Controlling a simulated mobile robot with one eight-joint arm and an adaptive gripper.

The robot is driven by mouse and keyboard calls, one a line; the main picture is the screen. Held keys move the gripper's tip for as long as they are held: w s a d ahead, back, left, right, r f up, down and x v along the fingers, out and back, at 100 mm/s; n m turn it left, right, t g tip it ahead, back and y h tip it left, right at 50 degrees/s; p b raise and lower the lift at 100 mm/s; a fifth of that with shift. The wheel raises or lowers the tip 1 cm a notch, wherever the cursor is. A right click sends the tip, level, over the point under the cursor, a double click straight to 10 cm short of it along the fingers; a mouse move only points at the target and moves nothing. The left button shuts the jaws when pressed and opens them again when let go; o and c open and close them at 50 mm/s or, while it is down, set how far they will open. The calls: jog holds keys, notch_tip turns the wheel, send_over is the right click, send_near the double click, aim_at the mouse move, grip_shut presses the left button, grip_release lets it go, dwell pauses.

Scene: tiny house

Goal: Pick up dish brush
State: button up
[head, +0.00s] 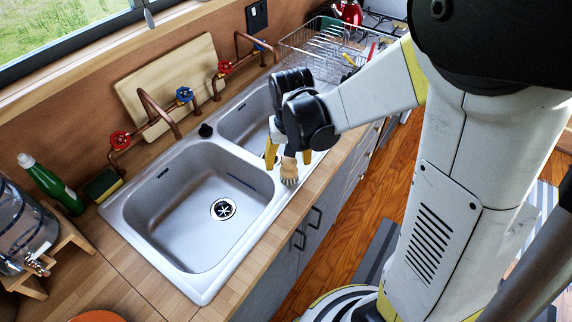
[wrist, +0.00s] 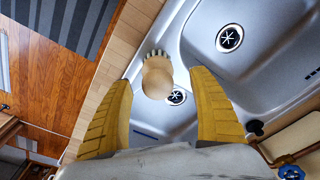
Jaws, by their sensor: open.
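The dish brush (head: 289,170) has a pale wooden handle and light bristles. In the head view it is at the front rim of the double sink (head: 205,205), by the right basin, partly hidden by my gripper (head: 278,158). In the wrist view the brush (wrist: 157,76) lies ahead between my two yellow fingers, its bristles toward the top. My gripper (wrist: 165,108) is open, with the fingers on either side of the brush's line. I cannot tell whether the fingers touch it.
Pipe taps with red (head: 120,140) and blue (head: 184,94) handles and a cutting board (head: 170,80) stand behind the sink. A wire dish rack (head: 320,48) is to the right. A green bottle (head: 50,184) and a sponge (head: 103,186) are at left. The left basin is empty.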

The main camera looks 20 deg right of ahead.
aim_at(288, 171)
jog(key=f+b, duration=0.1)
jog(key=f, duration=0.3)
jog(key=f+b, duration=0.1)
jog(key=f, duration=0.1)
jog(key=shift+w+d+b, duration=0.2)
jog(key=shift+w+b, duration=0.1)
jog(key=shift+w, duration=0.1)
jog(key=shift+r, duration=0.1)
jog(key=c, duration=1.3)
